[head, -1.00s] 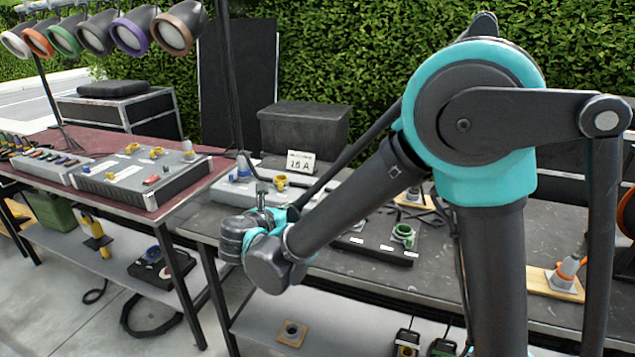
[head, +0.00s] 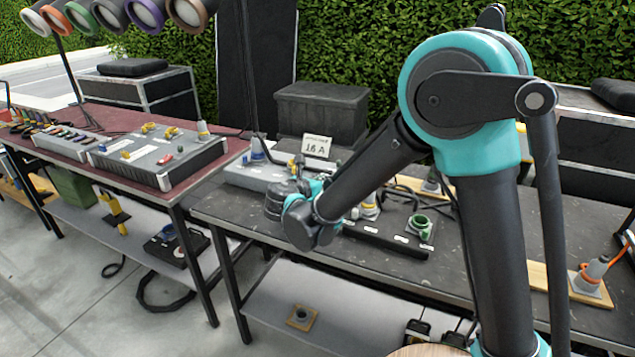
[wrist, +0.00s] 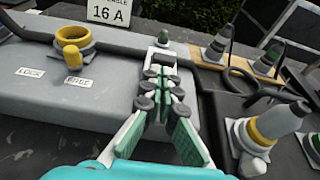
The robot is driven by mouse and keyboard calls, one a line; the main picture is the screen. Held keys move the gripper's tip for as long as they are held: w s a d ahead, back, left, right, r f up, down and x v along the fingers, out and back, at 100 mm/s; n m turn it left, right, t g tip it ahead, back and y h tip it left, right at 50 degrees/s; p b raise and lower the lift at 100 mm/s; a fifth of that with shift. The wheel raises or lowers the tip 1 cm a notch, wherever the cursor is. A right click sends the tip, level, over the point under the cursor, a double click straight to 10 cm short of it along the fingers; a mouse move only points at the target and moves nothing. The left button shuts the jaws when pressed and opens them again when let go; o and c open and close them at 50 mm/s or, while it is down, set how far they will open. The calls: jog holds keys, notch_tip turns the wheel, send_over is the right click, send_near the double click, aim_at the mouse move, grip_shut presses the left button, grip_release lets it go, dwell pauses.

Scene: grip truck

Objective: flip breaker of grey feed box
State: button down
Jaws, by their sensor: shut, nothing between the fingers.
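A grey feed box (head: 238,180) lies on the dark right-hand table, partly hidden behind my gripper. In the wrist view its grey top (wrist: 112,65) carries a yellow socket (wrist: 73,42) and labels reading LOCK and FREE. My gripper (wrist: 162,72) is shut and empty, its green-padded fingers over the right part of the box. A small green-topped part (wrist: 163,37) shows just beyond the fingertips. I cannot tell whether it is the breaker, or whether the fingers touch it. In the head view my gripper (head: 298,174) is at the box's right part.
A 16 A sign (head: 317,147) stands behind the box, before a dark case (head: 320,112). Right of my gripper are a dark box with a green socket (head: 419,223) and plugs with cables (wrist: 270,122). Another grey box (head: 150,165) sits on the red-topped left table.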

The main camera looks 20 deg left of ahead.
jog(key=shift+w+f, duration=0.1)
jog(key=shift+w, duration=0.1)
jog(key=shift+w+r+g, duration=0.2)
jog(key=shift+r+g, duration=0.2)
jog(key=shift+g, duration=0.3)
jog(key=shift+w+d+r+g, duration=0.1)
jog(key=shift+w+r+g, duration=0.2)
jog(key=shift+g, duration=0.3)
jog(key=g, duration=0.1)
jog(key=w+r+g, duration=0.1)
jog(key=g, duration=0.1)
jog(key=shift+w+r+g, duration=0.15)
jog(key=shift+w+g, duration=0.05)
jog(key=shift+g, duration=0.1)
jog(key=w+g, duration=0.1)
jog(key=g, duration=0.1)
jog(key=w+g, duration=0.1)
jog(key=g, duration=0.1)
jog(key=shift+r+y, duration=0.3)
jog(key=shift+r, duration=0.05)
jog(key=shift+w+d, duration=0.1)
jog(key=shift+w, duration=0.05)
jog(key=shift+w, duration=0.15)
jog(key=shift+r, duration=0.15)
